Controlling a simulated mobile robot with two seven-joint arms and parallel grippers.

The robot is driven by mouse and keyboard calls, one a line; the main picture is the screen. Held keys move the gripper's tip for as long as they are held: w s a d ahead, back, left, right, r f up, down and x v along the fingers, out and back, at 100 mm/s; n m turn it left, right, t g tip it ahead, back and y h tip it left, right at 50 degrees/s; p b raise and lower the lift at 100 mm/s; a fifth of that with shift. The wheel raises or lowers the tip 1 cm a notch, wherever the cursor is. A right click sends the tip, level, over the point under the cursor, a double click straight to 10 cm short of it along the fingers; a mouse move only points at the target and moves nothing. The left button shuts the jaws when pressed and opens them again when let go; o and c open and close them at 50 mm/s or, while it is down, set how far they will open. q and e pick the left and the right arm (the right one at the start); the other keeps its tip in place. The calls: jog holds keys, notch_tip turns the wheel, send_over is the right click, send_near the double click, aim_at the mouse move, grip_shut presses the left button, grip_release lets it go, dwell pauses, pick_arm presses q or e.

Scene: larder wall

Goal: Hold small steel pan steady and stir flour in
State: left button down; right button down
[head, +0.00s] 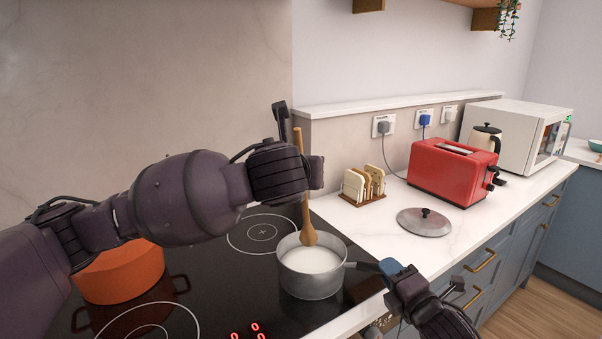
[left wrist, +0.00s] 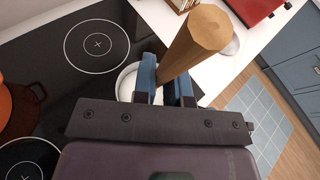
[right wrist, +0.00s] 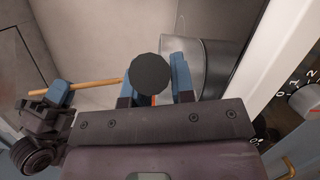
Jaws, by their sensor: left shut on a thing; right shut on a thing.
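The small steel pan (head: 312,284) stands on the black hob near its right edge. White contents (head: 312,261) fill part of it with a smooth-looking surface. My left gripper (head: 312,172) is shut on the upper part of a wooden spoon (head: 307,220), held nearly upright over the pan. The spoon's head is inside the rim, at the white contents; whether its tip is below the surface is hard to tell. My right gripper (head: 394,270) is shut on the pan's dark handle (right wrist: 152,77).
An orange pot (head: 118,273) stands on the hob at left, below my left arm. A lid (head: 424,222), a toast rack (head: 364,187), a red toaster (head: 452,171) and a white microwave (head: 518,132) occupy the worktop at right. Free worktop (head: 378,238) lies between pan and lid.

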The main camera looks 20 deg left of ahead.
aim_at(300, 147)
pick_arm(q)
jog(key=shift+r, duration=2.3)
pick_arm(e)
jog(key=c, duration=0.9)
grip_release()
jog(key=v, duration=1.2)
jog(key=shift+s+d, duration=0.1)
